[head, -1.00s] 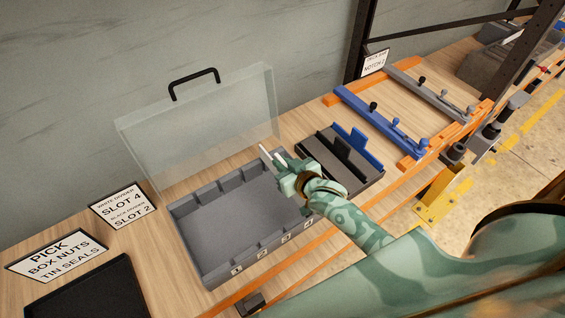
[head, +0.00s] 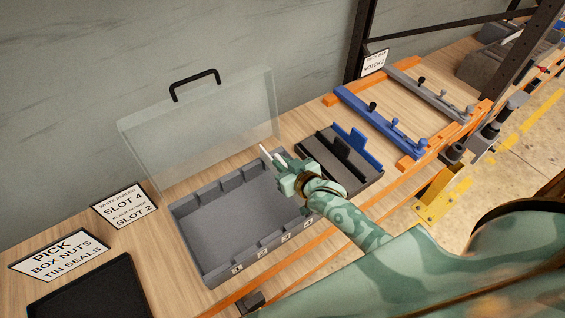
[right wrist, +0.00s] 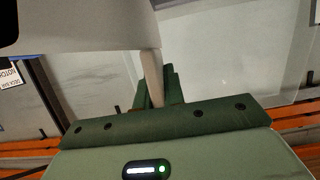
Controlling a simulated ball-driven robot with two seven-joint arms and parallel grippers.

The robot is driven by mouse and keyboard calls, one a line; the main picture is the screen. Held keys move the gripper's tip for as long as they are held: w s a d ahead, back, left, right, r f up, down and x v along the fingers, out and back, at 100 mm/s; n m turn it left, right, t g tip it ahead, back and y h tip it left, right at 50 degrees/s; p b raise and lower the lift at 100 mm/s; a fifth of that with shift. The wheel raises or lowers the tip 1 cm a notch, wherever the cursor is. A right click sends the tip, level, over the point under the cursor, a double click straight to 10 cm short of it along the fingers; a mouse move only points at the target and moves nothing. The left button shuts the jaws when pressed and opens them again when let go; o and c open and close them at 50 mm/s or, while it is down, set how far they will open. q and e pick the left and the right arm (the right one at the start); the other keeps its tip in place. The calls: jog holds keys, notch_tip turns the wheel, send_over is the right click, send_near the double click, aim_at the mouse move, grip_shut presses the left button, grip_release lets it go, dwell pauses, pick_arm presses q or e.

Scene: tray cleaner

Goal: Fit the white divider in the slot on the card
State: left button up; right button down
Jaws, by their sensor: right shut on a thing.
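My right gripper (head: 277,164) is shut on the white divider (head: 266,152), over the right end of the open grey box (head: 235,222). In the right wrist view the divider (right wrist: 80,25) is a pale panel between the fingers (right wrist: 157,88), filling the upper left. In the head view only a thin white edge of it shows. The box has ribbed slots along both long walls and number labels on its front rim. The card (head: 124,206) reads white divider slot 4, black divider slot 2. My gripper and arm hide part of the box's right end. My left gripper is not in view.
The clear lid (head: 200,125) with a black handle stands open behind the box. A dark rack (head: 325,158) with upright black and blue dividers is close to the right. Blue and grey bars on orange rails (head: 415,160) lie beyond. A pick card (head: 60,254) and black tray (head: 90,290) are at left.

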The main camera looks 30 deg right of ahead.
jog(key=shift+f+b, duration=1.9)
jog(key=shift+f, duration=0.8)
jog(key=c, duration=1.4)
grip_release()
jog(key=p+v, duration=0.2)
jog(key=v, duration=1.4)
jog(key=shift+s, duration=0.15)
